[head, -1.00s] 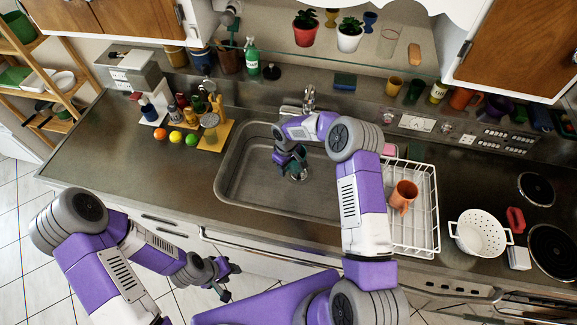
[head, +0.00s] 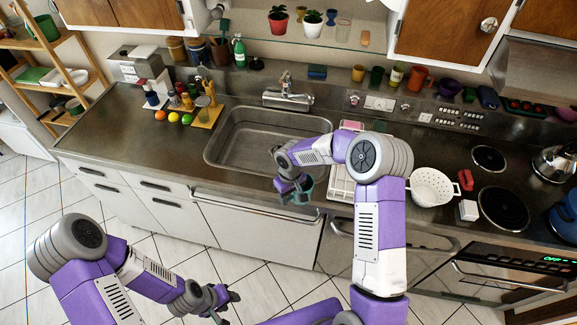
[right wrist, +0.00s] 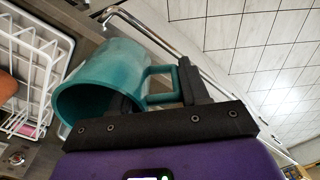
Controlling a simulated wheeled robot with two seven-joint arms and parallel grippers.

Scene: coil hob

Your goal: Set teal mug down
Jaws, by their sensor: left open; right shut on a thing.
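The teal mug (head: 306,186) is in my right gripper (head: 291,190), near the counter's front edge below the sink's right side in the head view. In the right wrist view the mug (right wrist: 98,88) lies tilted, its open mouth toward the lower left. Its handle sits by the fingers of my right gripper (right wrist: 155,92), which is shut on it. The mug appears clear of any surface. My left gripper (head: 212,300) is open and empty, low in front of the cabinets.
The white dish rack (head: 341,190) stands right of the sink (head: 225,148), partly hidden by my right arm; its wires show beside the mug in the right wrist view (right wrist: 45,50). A white colander (head: 433,188) is further right. The left counter (head: 115,135) has free room.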

